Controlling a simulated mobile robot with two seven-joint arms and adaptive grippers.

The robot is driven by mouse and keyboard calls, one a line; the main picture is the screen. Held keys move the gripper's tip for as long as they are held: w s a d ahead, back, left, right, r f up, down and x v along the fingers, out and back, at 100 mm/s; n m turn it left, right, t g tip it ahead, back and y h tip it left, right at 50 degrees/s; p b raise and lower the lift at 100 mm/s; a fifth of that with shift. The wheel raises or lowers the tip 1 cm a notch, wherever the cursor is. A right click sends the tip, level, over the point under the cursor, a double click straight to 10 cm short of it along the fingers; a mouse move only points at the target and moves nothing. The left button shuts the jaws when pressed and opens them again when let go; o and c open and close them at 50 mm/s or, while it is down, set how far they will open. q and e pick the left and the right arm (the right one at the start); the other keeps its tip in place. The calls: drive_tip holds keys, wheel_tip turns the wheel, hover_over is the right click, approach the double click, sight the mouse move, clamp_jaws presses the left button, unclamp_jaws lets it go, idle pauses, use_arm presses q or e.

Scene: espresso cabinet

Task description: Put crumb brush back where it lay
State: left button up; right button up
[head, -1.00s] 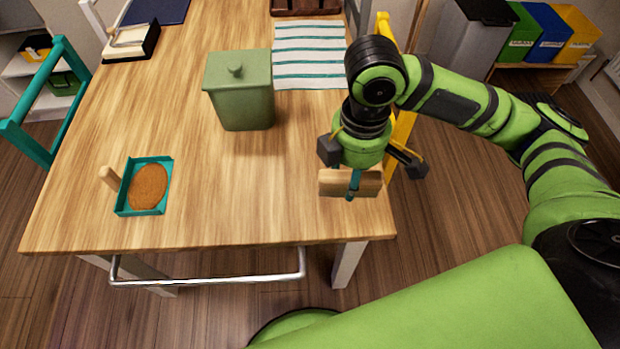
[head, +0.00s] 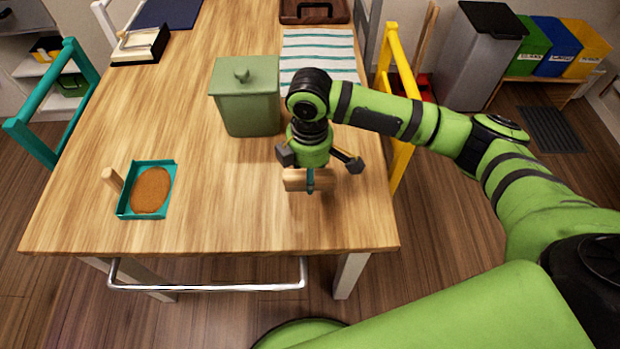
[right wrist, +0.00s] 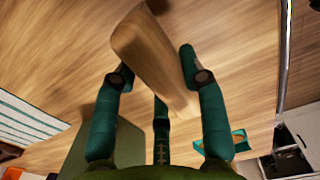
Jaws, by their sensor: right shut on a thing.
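The crumb brush (head: 294,180), a pale wooden block as far as I see, is held in my right gripper (head: 310,182) over the table's front right part. The right wrist view shows the brush (right wrist: 150,50) tilted between the teal fingers. Its bristles are not clear to see. A teal dustpan-like tray (head: 143,215) with a wooden handle and a brown heap in it lies at the table's front left, well apart from the gripper. My left gripper is not in view.
A green lidded canister (head: 248,105) stands behind and left of the gripper. A striped cloth (head: 318,55) lies behind it. The wooden table (head: 225,210) is bare between tray and gripper. A yellow chair (head: 402,100) stands at the right edge, a metal rail (head: 210,288) at the front.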

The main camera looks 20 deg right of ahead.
drive_tip(key=shift+f, duration=1.4)
drive_tip(key=shift+f, duration=0.1)
drive_tip(key=o, duration=1)
wheel_tip(320, 180, up, 12)
drive_tip(key=shift+r, duration=0.1)
